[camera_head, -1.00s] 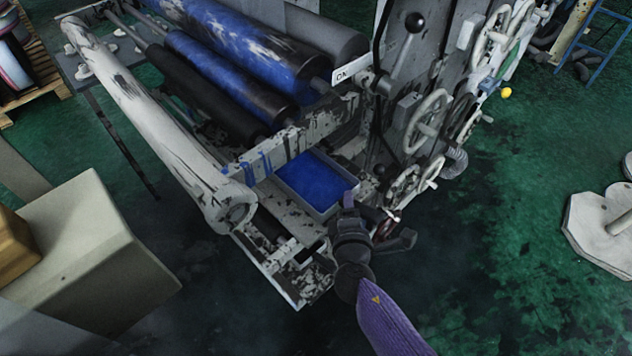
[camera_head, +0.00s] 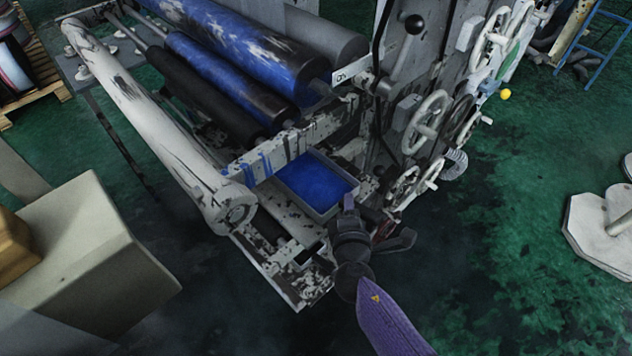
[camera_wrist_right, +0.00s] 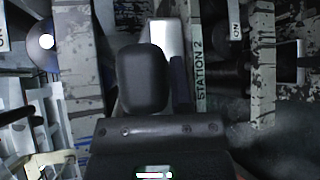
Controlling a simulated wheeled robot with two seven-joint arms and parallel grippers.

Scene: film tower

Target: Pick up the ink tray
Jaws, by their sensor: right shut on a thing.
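The ink tray (camera_head: 315,184) is a shallow grey tray with blue ink inside. It sits low at the end of the printing machine, below the rollers. My right gripper (camera_head: 348,204), on a purple arm, is shut on the tray's near right edge. In the right wrist view a dark gripper finger (camera_wrist_right: 143,78) fills the middle, and the grip itself is hard to make out. My left gripper is not in view.
Blue rollers (camera_head: 230,75) and a white roller (camera_head: 150,120) lie above and left of the tray. Handwheels (camera_head: 427,121) and levers stand close on the right. The machine's frame (camera_head: 300,285) runs below.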

